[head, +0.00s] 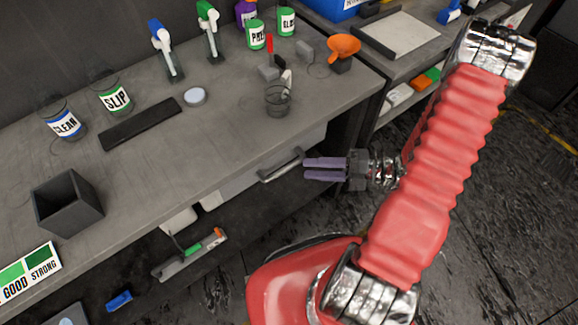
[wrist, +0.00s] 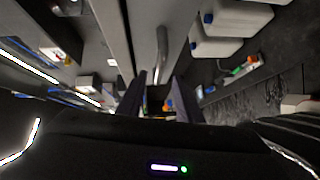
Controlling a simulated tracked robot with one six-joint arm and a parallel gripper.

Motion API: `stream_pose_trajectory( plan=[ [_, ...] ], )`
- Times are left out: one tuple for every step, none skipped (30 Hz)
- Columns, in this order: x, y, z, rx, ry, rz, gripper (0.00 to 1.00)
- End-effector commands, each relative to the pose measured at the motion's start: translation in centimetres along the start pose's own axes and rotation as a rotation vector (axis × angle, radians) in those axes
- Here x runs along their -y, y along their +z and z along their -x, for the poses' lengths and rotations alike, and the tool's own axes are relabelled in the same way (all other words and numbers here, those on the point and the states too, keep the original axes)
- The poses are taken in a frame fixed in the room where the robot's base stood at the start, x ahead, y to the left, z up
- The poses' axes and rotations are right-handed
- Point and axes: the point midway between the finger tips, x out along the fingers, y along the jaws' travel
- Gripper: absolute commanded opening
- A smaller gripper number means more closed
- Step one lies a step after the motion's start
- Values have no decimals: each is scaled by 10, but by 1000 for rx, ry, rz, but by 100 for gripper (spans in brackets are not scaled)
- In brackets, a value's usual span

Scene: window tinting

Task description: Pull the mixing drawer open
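The mixing drawer (head: 305,143) has a pale front under the bench's front edge and looks shut. Its metal bar handle (head: 280,166) sticks out from the front. My gripper (head: 306,169) has two purple fingers, parted, pointing at the handle from its right end. The fingertips are close to the handle but appear just short of it. In the wrist view the handle (wrist: 161,55) lies ahead, roughly in line with the gap between the fingers (wrist: 157,78). Nothing is seen between the fingers. The drawer's inside is hidden.
White containers (head: 180,220) and a tool tray (head: 190,255) sit below the bench. The dark floor in front looks clear.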

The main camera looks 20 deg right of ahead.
Motion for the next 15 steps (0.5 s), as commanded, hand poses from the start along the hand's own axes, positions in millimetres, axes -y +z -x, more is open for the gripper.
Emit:
stream_pose_trajectory(
  plan=[
    [0,-1,-7,-5,0,0,33],
    [0,0,-11,-4,0,1,33],
    [0,0,-16,-4,0,1,33],
    [0,-1,-20,-5,0,0,33],
    [0,-1,-23,-4,1,0,33],
    [0,-1,-28,-4,0,-1,33],
    [0,-1,-32,-5,1,-1,33],
    [0,-1,-35,-4,1,-1,33],
    [0,-1,-40,-3,1,0,33],
    [0,-1,-44,-4,1,0,33],
    [0,-1,-47,-4,1,0,33],
    [0,-1,-52,-3,1,0,33],
    [0,-1,-55,-4,0,0,33],
    [0,0,-58,-3,0,0,33],
    [0,0,-62,-3,0,0,33]
  ],
)
